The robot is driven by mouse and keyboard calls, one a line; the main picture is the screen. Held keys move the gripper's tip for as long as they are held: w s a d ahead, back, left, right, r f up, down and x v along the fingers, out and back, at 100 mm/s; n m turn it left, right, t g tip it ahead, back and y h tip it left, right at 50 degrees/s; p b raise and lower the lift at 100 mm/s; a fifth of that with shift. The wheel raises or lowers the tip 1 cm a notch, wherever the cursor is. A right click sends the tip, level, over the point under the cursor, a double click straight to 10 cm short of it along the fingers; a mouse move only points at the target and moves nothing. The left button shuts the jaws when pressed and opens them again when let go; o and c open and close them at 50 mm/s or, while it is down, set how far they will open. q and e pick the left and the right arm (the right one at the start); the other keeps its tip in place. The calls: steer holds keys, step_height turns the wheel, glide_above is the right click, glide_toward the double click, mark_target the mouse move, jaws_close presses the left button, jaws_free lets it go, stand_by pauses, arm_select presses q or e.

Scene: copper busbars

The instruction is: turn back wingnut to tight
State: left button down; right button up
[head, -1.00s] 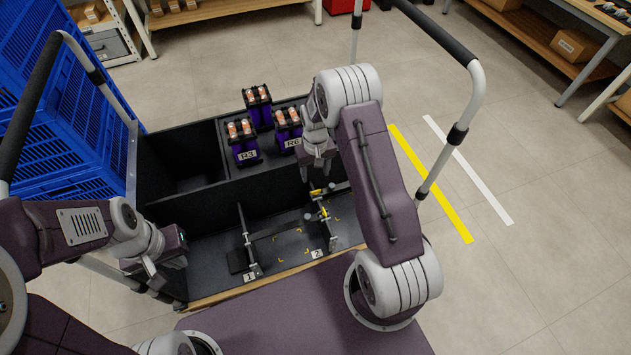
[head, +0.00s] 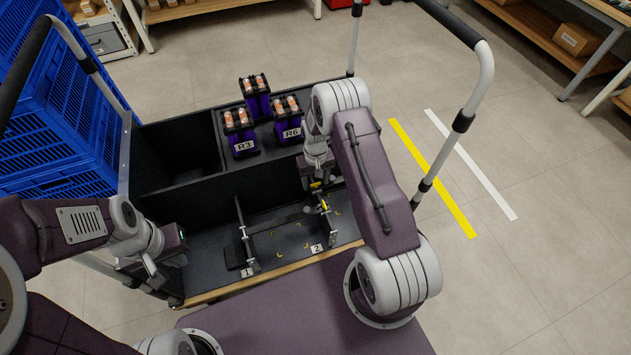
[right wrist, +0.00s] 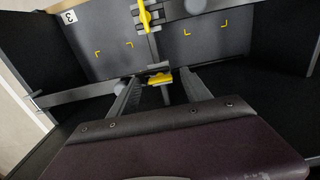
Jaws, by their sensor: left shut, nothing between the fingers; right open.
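The back wingnut (right wrist: 160,79) is yellow and sits on a dark clamp post. In the right wrist view it shows between the two fingers of my right gripper (right wrist: 160,84), which are open with a gap on each side. In the head view the back wingnut (head: 316,184) shows just below my right gripper (head: 315,177). A second yellow wingnut (right wrist: 145,15) stands nearer the cart's front edge; it also shows in the head view (head: 324,206). My left gripper (head: 157,283) is shut and empty at the cart's front left corner.
Purple blocks, including R3 (head: 243,146) and R6 (head: 291,133), stand in the rear compartment. A black divider wall (head: 220,190) runs behind the supports. Yellow corner marks lie on the tray floor.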

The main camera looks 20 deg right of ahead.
jaws_close()
steer(key=m+p, duration=0.2)
steer(key=m, duration=0.1)
steer(key=shift+r+m, duration=0.2)
steer(key=shift+m, duration=0.1)
steer(key=m+p, duration=0.2)
steer(key=m, duration=0.2)
steer(key=shift+m, duration=0.3)
steer(key=m+p, duration=0.1)
steer(key=m, duration=0.4)
steer(key=shift+f, duration=0.1)
steer(key=m+p, duration=0.1)
steer(key=m, duration=0.3)
steer(key=shift+m, duration=0.5)
